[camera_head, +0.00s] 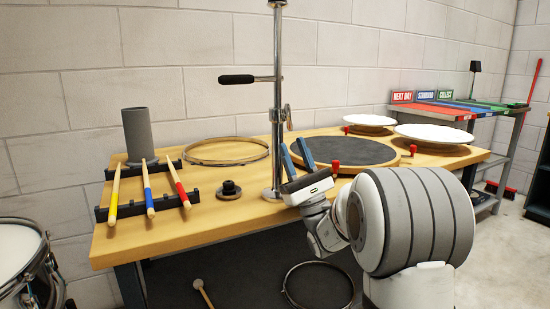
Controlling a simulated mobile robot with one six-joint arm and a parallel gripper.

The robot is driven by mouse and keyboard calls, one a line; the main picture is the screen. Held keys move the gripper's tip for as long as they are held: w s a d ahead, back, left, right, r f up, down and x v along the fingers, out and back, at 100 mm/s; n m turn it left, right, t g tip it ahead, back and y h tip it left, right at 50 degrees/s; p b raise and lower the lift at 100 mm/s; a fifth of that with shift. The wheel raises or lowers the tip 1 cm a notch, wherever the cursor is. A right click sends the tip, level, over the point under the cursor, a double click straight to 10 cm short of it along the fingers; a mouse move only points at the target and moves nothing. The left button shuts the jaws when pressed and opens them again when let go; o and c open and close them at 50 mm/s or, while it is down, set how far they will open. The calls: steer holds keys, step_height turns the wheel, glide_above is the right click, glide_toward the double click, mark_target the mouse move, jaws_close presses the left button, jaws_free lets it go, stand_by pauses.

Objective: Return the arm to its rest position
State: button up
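My arm (415,220) is at the right of centre, folded in front of the workbench (235,215). My gripper (292,146) points up and back over the bench's front edge, just right of the chrome stand (277,120). Its two blue-grey fingers stand apart with nothing visible between them. Behind them lies a round dark drum pad (345,151) with a wooden rim and red clamps. I cannot tell how far the fingers are from the pad or the stand.
Drumsticks (148,190) lie across a black rack at the left, near a grey cylinder (138,135). A wooden hoop (227,160) and a small black fitting (229,189) lie nearby. White drumheads (433,133) are at the right.

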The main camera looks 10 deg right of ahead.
steer(key=s+a+r+n+g+y+p, duration=0.1)
steer(key=s+a+r+n+g+p, duration=0.2)
steer(key=a+g+p, duration=0.4)
steer(key=s+a+r+n+g+p, duration=0.2)
steer(key=s+a+n+g+p, duration=0.1)
steer(key=a+n+g, duration=0.4)
steer(key=s+a+n+g+h+p, duration=0.3)
steer(key=s+g+h+p, duration=0.2)
steer(key=s+g+p, duration=0.3)
steer(key=s+d+f+n+g+h+p, duration=0.1)
steer(key=s+d+n+h+p, duration=0.45)
steer(key=s+h+p, duration=0.4)
steer(key=s+d+r+n+t+h+p, duration=0.2)
steer(key=s+d+r+n+h+p, duration=0.1)
steer(key=d+p, duration=0.6)
step_height(320, 180, up, 2)
steer(key=d+n+h, duration=0.1)
steer(key=d+h, duration=0.1)
steer(key=h, duration=0.1)
steer(key=shift+d+h, duration=0.35)
steer(key=shift+s+a+r, duration=0.1)
